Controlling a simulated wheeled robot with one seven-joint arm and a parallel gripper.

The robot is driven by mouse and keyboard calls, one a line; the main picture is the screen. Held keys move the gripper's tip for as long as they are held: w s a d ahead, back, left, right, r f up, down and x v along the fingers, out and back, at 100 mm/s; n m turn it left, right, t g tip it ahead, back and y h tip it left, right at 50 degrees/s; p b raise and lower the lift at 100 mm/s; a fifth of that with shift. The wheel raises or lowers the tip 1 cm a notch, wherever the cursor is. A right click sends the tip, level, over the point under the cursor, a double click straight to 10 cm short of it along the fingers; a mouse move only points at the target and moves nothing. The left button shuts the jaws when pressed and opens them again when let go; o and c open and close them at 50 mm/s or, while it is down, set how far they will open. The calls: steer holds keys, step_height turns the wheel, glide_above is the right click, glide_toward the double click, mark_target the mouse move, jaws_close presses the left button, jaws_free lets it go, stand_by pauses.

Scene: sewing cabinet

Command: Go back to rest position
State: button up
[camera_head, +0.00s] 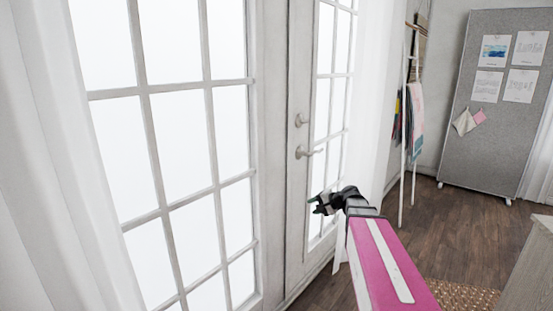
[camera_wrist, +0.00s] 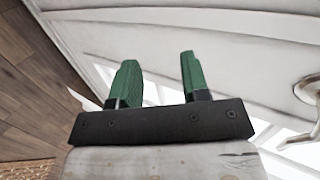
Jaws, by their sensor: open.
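My gripper (camera_wrist: 158,78) shows in the wrist view with its two green fingers apart and nothing between them. In the head view my gripper (camera_head: 313,203) is at the end of my outstretched pink arm, in front of the lower part of the white glazed door. In the wrist view the white door (camera_wrist: 150,38) lies beyond the fingers. I cannot tell how far the fingers are from it.
The white door (camera_head: 297,220) has a lever handle (camera_head: 308,152); a handle (camera_wrist: 306,90) also shows at right in the wrist view. A white ladder rack (camera_head: 403,130) and grey pinboard (camera_head: 490,145) stand behind. A wooden cabinet (camera_head: 530,275) is at lower right. Bare floor (camera_head: 455,235) lies between.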

steer(key=s+d+f+n+g+h, duration=0.1)
steer(key=s+f+n+g+h, duration=0.2)
steer(key=s+f, duration=0.5)
steer(key=s+f+n+g+h, duration=0.3)
steer(key=s+f+h, duration=0.3)
steer(key=s, duration=0.7)
steer(key=shift+d+f+n+g+h, duration=0.35)
steer(key=shift+f+n, duration=0.25)
steer(key=shift+f, duration=0.25)
stand_by(0.5)
